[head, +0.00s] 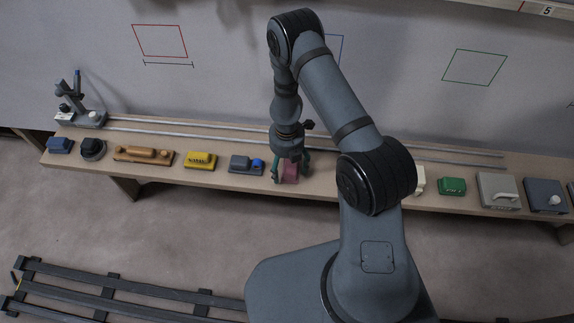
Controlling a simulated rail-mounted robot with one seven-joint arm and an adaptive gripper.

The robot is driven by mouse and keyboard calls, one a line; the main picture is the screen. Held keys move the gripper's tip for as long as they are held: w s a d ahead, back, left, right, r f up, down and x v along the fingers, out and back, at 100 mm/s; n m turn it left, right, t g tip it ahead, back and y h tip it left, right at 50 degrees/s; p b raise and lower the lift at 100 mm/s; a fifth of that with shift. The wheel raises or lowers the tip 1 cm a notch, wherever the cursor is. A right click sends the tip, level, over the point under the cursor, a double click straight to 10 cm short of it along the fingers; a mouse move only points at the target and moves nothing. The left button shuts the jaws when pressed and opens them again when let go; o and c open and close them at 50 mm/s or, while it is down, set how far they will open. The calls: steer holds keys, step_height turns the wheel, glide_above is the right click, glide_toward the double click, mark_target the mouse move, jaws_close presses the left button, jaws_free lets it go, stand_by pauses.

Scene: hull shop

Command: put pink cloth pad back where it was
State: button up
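The pink cloth pad (290,172) is at the bench's middle, below the end of my arm. My gripper (290,176) points down over it, with its green fingers on the left and right sides of the pad. The fingers look close to or touching the pad, but this view is too small to tell whether they grip it. I cannot tell whether the pad rests on the bench or is slightly raised. Part of the pad is hidden by the gripper.
The long bench (215,142) holds a blue block (60,145), a brown wooden tool (143,155), a yellow block (200,160) and a grey-blue tool (246,165) to the left. A green block (452,186) and a grey handled block (498,190) stand right. Rails run behind.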

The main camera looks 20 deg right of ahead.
mark_target(287, 165)
steer(key=shift+o, duration=0.4)
step_height(287, 165, up, 12)
steer(key=p, duration=0.8)
steer(key=shift+r, duration=0.2)
